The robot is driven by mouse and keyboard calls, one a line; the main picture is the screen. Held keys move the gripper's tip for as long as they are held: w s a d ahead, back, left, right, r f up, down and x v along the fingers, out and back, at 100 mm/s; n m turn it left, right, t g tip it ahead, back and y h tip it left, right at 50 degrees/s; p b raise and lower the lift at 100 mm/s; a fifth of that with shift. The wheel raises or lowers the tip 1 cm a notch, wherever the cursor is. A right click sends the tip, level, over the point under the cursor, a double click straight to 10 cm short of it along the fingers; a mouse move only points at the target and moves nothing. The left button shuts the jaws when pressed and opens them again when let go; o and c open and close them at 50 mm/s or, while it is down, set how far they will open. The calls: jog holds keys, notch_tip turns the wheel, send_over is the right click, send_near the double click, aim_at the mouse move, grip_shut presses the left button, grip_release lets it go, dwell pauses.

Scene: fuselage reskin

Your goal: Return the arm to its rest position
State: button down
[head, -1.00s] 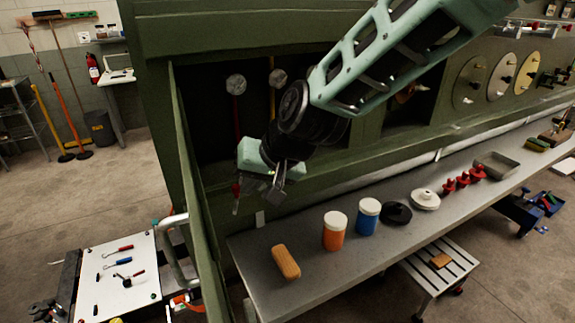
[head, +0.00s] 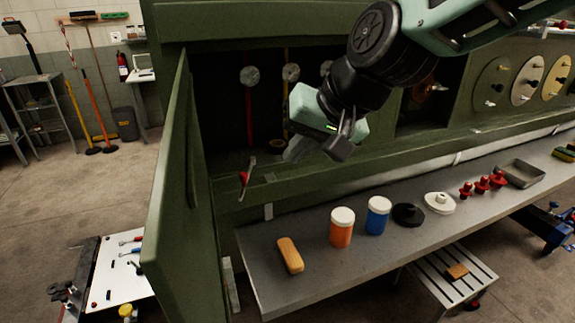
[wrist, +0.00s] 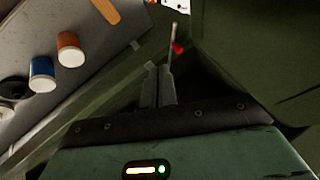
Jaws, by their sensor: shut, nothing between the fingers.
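My gripper (head: 300,150) is in front of the open compartment in the green fuselage wall, above the left part of the grey bench, at the end of my pale green arm. In the wrist view my gripper (wrist: 158,85) shows its two fingers close together with nothing between them. A red-handled tool (head: 246,178) is at the compartment's lower left edge, left of the gripper and apart from it. It also shows in the wrist view (wrist: 177,47), beyond the fingertips.
The grey bench (head: 275,265) holds an orange jar (head: 341,232), a blue jar (head: 377,218), a tan block (head: 290,256) and red knobs (head: 482,184). A green door panel (head: 172,205) stands open at left. A white-topped cart (head: 118,268) is beyond it.

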jog(key=s+d+f+n+g+h, duration=0.1)
jog(key=s+d+f+h, duration=0.1)
jog(key=s+d+f, duration=0.2)
jog(key=s+d+f+n+g+h, duration=0.1)
jog(key=s+d+f+n, duration=0.1)
jog(key=s+d, duration=0.5)
jog(key=s+d+f+n+g+h+b, duration=0.1)
jog(key=s+d+f, duration=0.4)
jog(key=s, duration=0.5)
jog(key=shift+d+f+n+g+h, duration=0.4)
jog(key=shift+n+h, duration=0.2)
jog(key=shift+h, duration=0.2)
